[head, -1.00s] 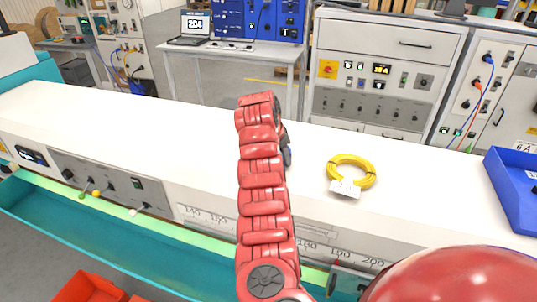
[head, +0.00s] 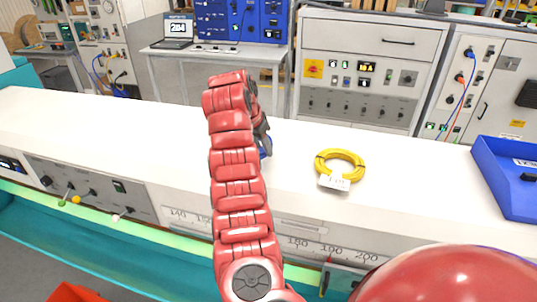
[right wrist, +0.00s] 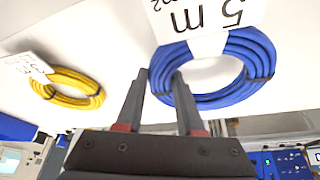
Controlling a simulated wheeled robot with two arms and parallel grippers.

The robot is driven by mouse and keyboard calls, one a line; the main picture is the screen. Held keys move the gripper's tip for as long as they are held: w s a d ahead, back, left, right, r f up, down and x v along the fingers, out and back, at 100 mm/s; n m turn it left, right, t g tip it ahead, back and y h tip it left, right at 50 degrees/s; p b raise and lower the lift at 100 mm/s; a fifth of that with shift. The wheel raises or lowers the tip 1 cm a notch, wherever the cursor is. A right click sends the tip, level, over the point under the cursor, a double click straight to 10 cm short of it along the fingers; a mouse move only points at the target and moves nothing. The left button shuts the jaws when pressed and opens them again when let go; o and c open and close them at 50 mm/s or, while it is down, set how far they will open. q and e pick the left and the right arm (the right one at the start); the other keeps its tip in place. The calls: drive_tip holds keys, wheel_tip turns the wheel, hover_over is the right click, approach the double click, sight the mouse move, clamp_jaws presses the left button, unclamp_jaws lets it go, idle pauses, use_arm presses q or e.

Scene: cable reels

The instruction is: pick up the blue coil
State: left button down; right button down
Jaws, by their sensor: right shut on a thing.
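The blue coil shows as a small blue sliver (head: 265,148) beside my right gripper (head: 262,130) in the head view; my red arm hides the rest. In the right wrist view the blue coil (right wrist: 250,65) is a ring with dark ties and a white tag (right wrist: 205,18). My right gripper (right wrist: 162,85) is shut on one side of this ring, with a finger on each side of the strands. I cannot tell whether the coil touches the bench. My left gripper is not in view.
A yellow coil (head: 340,165) with a white tag lies on the white bench (head: 400,178) to the right of my right gripper. It also shows in the right wrist view (right wrist: 66,88). A blue tray (head: 510,190) stands at the bench's right. The bench's left part is clear.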

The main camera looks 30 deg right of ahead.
drive_tip(key=s+a+r+b, duration=0.1)
drive_tip(key=s+a+b, duration=0.2)
drive_tip(key=a, duration=1)
drive_tip(key=shift+s+r+b, duration=0.15)
drive_tip(key=shift+r+b, duration=0.05)
drive_tip(key=shift+b, duration=0.5)
